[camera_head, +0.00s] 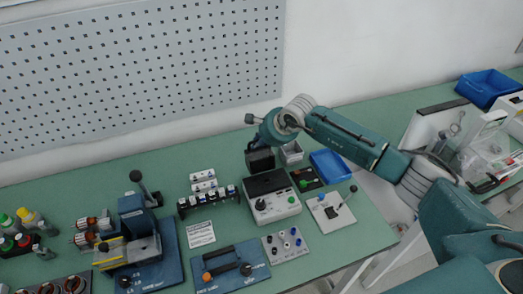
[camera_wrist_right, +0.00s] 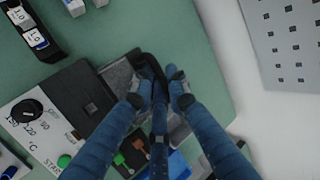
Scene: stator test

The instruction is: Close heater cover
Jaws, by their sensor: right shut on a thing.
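The heater (camera_head: 278,206) is a white box with a dark top and a round black dial on its front panel. In the right wrist view the heater (camera_wrist_right: 30,120) shows its dial, temperature marks and dark top surface. The dark heater cover (camera_head: 261,160) appears raised at the heater's back edge; the wrist view shows its grey edge (camera_wrist_right: 118,75) and black handle. My right gripper (camera_wrist_right: 158,88), with blue fingers, is shut on that handle. In the head view my right gripper (camera_head: 262,140) is above the cover, and its fingertips are hard to make out. My left gripper is not in view.
Right of the heater are a blue tray (camera_head: 330,167), a small grey box (camera_head: 291,152) and a white plate with a lever (camera_head: 331,210). A perforated panel (camera_head: 140,70) stands behind the green table.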

